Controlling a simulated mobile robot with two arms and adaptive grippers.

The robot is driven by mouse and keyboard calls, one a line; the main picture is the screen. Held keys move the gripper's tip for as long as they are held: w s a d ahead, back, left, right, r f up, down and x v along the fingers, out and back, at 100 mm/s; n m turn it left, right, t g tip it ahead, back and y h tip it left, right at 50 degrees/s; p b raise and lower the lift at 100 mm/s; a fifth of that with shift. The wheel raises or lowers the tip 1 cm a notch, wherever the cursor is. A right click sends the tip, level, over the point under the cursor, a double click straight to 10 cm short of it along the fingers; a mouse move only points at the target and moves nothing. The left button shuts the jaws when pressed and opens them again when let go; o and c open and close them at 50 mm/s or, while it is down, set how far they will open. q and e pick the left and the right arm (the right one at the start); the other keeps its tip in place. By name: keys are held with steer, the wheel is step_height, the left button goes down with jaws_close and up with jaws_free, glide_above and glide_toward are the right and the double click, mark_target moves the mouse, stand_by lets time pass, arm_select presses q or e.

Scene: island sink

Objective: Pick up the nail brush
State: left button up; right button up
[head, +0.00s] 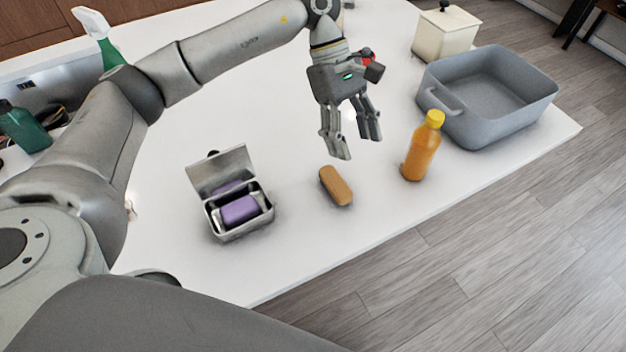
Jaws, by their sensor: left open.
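The nail brush (336,186) appears as a small tan, rounded oblong block lying on the white counter, between the metal box and the orange bottle. Its bristles cannot be seen from here. My left gripper (358,149) is open and empty, with its fingers pointing down. In the picture it is just above and slightly right of the brush, apart from it. My right gripper is not in view.
An open metal box (241,228) with a purple block inside stands left of the brush. An orange bottle (421,150) with a yellow cap stands to the right. A grey basin (490,95) and a cream canister (446,36) are further right. The counter's front edge is close below the brush.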

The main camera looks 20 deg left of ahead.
arm_select(q)
steer(key=m+y, duration=0.1)
steer(key=m, duration=0.1)
glide_toward(335, 180)
steer(key=d+f, duration=0.1)
steer(key=s+d+f+p, duration=0.1)
steer(key=shift+f+y, duration=0.4)
steer(key=shift+s+d+f, duration=0.1)
steer(key=shift+f, duration=0.4)
steer(key=shift+s+d+f+p, duration=0.1)
steer(key=shift+s+f+p, duration=0.2)
steer(key=shift+p, duration=0.35)
steer(key=p+x, duration=0.1)
steer(key=x, duration=0.2)
steer(key=shift+f+p, duration=0.3)
steer(key=shift+p, duration=0.05)
steer(key=shift+d+f, duration=0.15)
steer(key=shift+f, duration=0.25)
steer(key=shift+c, duration=1.2)
steer(key=c, duration=0.9)
steer(key=shift+o, duration=0.2)
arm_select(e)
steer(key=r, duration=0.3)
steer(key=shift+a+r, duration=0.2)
